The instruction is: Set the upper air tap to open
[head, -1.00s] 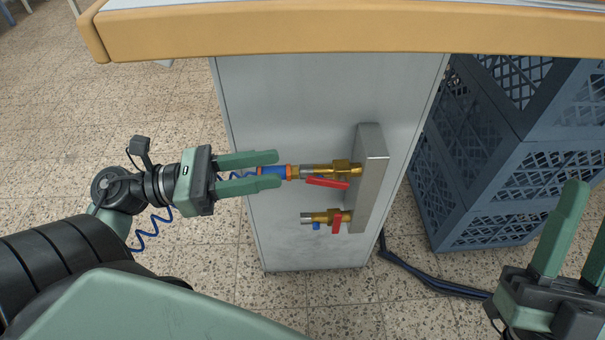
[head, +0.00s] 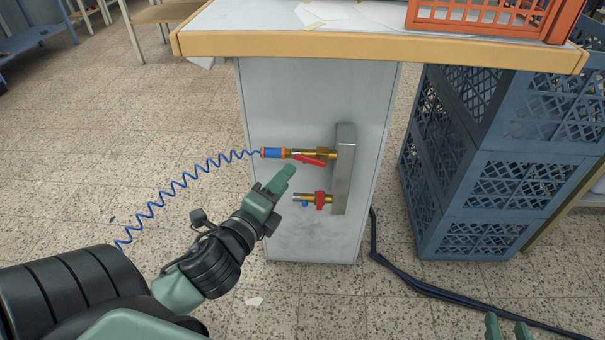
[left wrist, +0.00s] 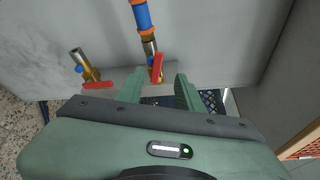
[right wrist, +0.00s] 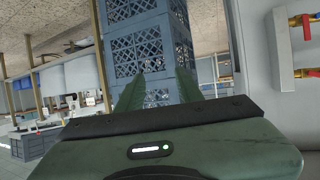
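The upper air tap (head: 322,153) is brass with a red lever (head: 308,160) and a blue-and-orange hose coupling (head: 272,153). Its lever slants a little off the pipe line. The lower tap (head: 326,198) has a red lever set crosswise to its pipe, seen in the left wrist view (left wrist: 97,85). My left gripper (head: 288,175) is just below the upper lever. In the left wrist view the upper lever (left wrist: 158,67) lies ahead of the gap between its open, empty fingers; contact cannot be told. My right gripper (head: 508,328) is open and empty at bottom right.
The taps come out of a metal block (head: 344,170) on the grey bench side panel (head: 290,100). A coiled blue hose (head: 185,183) runs left from the coupling. Blue crates (head: 480,170) stand right. A dark cable (head: 430,288) crosses the floor.

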